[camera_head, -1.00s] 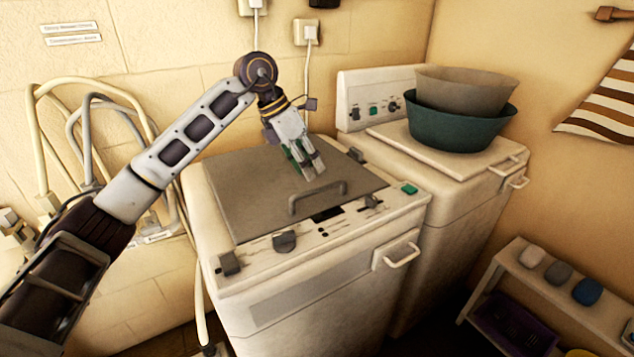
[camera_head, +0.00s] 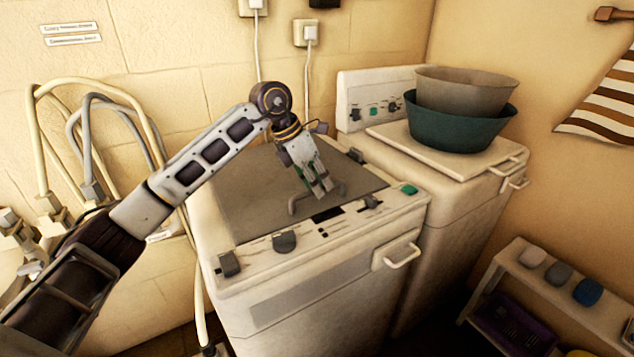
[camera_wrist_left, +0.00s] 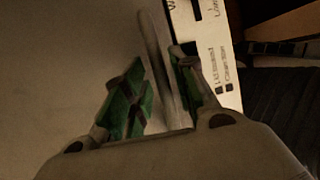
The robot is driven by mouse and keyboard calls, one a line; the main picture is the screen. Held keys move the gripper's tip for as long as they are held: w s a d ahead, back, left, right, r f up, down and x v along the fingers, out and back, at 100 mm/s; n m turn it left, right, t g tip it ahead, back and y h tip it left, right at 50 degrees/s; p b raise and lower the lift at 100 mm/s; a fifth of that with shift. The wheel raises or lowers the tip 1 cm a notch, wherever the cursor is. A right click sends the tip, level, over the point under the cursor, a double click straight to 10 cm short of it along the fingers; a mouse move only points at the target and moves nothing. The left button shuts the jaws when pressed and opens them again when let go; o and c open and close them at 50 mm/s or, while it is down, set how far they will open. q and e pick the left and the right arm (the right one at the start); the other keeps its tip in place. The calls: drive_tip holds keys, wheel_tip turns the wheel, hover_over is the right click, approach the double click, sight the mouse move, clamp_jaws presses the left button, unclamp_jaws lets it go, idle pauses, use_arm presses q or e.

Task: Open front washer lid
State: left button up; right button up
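The front washer (camera_head: 330,305) is a white top-loading machine, and its flat grey-brown lid (camera_head: 242,192) lies shut. A grey bar handle (camera_head: 293,206) stands up near the lid's front edge. My left gripper (camera_head: 322,190) points down at the handle and hides part of it. In the left wrist view, the green-padded fingers (camera_wrist_left: 158,62) are apart, with the handle (camera_wrist_left: 149,35) running into the space between them. I cannot tell whether the pads touch the bar. My right gripper is not in view.
A control strip with knobs (camera_head: 284,241) runs along the washer's front top edge. A second white machine (camera_head: 440,225) stands close behind to the right, with a teal basin (camera_head: 458,133) and a brown basin (camera_head: 465,92) stacked on it. Hoses (camera_head: 45,130) hang at the left wall.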

use_arm(q)
clamp_jaws()
drive_tip(key=shift+r, duration=0.15)
